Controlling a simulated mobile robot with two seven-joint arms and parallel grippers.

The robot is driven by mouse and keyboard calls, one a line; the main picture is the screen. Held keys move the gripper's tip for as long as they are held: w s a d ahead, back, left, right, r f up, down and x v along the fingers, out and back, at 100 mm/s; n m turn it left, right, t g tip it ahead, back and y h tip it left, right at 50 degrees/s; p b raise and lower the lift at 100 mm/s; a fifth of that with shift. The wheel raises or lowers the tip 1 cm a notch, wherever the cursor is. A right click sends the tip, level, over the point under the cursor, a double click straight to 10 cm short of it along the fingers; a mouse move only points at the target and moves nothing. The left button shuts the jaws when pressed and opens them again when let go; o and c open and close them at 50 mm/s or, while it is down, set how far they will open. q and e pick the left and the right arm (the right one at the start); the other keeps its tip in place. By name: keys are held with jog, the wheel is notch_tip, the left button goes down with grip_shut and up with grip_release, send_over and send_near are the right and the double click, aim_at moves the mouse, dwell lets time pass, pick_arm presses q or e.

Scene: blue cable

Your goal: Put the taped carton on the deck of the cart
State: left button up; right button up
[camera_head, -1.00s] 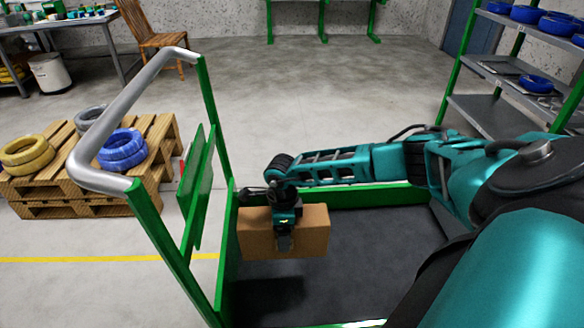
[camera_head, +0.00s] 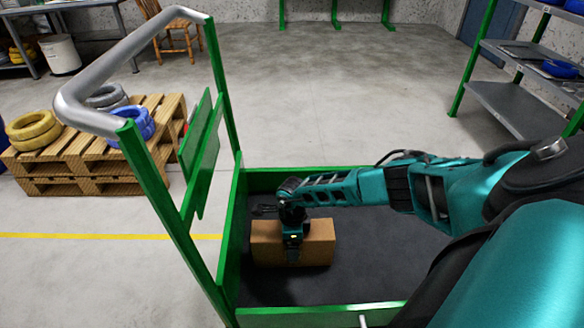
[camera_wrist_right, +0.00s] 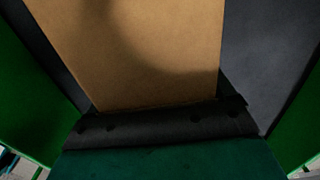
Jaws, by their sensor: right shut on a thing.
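The brown carton (camera_head: 318,243) is at the left part of the dark deck (camera_head: 375,262) of the green-framed cart, low inside its side rails. Whether its underside touches the deck I cannot tell. My right gripper (camera_head: 292,255) comes down on the carton and is shut on it. In the right wrist view the carton (camera_wrist_right: 135,50) fills the middle, against the dark gripper parts, with deck and green cart sides around it. No tape is clear on the visible faces. My left gripper is not in view.
The cart's grey handle (camera_head: 120,65) and green uprights rise at the left. A shelf unit (camera_head: 510,105) stands at the right. The deck right of the carton is clear.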

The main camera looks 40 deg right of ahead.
jog(key=shift+w+r, duration=0.1)
jog(key=shift+f, duration=0.2)
jog(key=o, duration=1.4)
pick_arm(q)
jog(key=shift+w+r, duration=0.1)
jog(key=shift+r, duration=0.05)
pick_arm(e)
notch_tip(320, 180, up, 11)
jog(key=p, duration=0.5)
jog(key=shift+r, duration=0.15)
jog(key=shift+r+p, duration=0.35)
jog(key=shift+r, duration=0.2)
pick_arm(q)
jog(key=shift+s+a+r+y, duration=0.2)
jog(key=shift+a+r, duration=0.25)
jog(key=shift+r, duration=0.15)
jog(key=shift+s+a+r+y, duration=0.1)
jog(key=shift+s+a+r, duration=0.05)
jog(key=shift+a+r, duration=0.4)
